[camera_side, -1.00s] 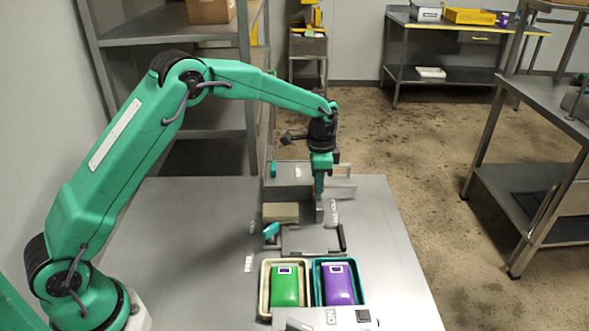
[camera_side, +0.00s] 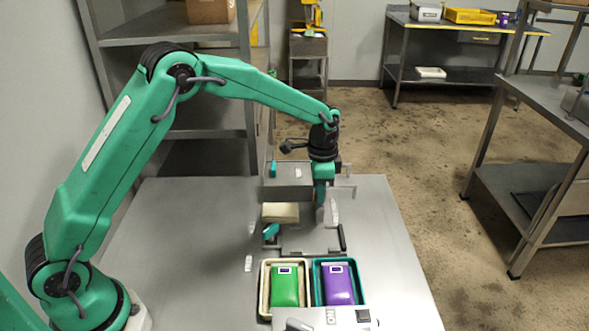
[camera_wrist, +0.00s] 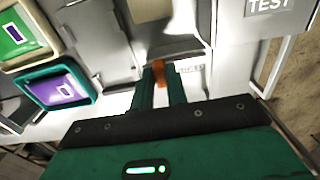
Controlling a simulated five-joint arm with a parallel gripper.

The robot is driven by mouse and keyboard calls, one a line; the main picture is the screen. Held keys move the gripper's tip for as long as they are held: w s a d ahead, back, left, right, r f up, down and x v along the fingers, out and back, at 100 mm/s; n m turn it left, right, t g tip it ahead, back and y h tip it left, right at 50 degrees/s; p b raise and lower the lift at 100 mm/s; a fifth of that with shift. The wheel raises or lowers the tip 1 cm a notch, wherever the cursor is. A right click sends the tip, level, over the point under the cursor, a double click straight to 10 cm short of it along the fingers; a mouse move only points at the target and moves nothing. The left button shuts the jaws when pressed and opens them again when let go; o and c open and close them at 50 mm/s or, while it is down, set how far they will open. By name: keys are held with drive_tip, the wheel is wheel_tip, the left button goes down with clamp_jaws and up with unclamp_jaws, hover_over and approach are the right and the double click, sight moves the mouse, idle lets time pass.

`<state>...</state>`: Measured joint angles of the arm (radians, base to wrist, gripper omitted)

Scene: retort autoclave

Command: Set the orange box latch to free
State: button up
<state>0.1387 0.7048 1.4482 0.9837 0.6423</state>
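In the wrist view an orange part (camera_wrist: 159,73), which looks like the latch, sits at the tips of my gripper's fingers (camera_wrist: 160,82). The fingers are a small gap apart with the orange part between them. I cannot tell whether they press on it. In the side view my gripper (camera_side: 321,198) points down over the grey fixture, right of the beige block (camera_side: 281,212). The orange part is mostly hidden there by my fingers, so its setting cannot be read.
A cream tray (camera_side: 264,300) with a green pouch and a teal tray (camera_side: 362,297) with a purple pouch stand at the front. A grey box (camera_side: 288,174) is behind the beige block. Teal handles and a dark handle (camera_side: 342,238) stick up nearby. The table's left is clear.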

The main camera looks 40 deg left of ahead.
drive_tip(key=o, duration=0.4)
drive_tip(key=shift+s+d, duration=0.1)
drive_tip(key=shift+d, duration=0.1)
drive_tip(key=shift+r, duration=3.95)
